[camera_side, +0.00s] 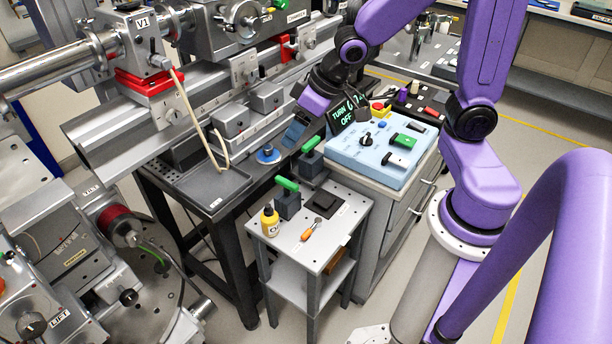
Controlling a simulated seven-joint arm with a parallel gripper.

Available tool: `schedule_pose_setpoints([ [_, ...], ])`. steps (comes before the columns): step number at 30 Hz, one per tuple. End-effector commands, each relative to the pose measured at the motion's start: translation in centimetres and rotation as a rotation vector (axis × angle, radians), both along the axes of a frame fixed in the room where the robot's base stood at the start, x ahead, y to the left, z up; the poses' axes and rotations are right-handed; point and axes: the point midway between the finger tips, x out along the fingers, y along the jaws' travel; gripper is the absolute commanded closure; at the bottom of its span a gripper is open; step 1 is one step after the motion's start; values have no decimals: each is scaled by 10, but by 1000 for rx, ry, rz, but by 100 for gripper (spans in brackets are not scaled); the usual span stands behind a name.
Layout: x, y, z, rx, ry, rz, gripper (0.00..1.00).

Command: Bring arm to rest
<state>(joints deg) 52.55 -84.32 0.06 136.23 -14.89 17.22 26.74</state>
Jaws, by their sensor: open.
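My purple arm (485,60) rises from its round base, bends high up and reaches down to the left. My gripper (294,136) hangs at its end, above the gap between the beamline bench and the light-blue control box (372,158). Its jaws are open, small in the picture and seen from the side. I see nothing held between them. A block with a green handle (311,145) lies just below and right of it in the picture. A round blue-topped part (268,154) is to its lower left. I cannot tell whether the gripper touches anything.
A small white stand (331,232) in front carries a yellow bottle (269,221), an orange-handled tool (312,229), a dark pad (325,203) and a green-handled block (287,200). A black tray (207,187) lies on the bench. Heavy beamline hardware fills the left.

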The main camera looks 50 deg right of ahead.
Motion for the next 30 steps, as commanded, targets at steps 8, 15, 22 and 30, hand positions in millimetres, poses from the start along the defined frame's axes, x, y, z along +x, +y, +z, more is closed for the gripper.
schedule_pose_setpoints([
  [8,-132,20,8,-212,202,482,38],
  [15,-193,6,12,-310,312,738,38],
  [22,-199,3,12,-322,325,766,38],
  [30,-199,3,12,-322,325,766,38],
])
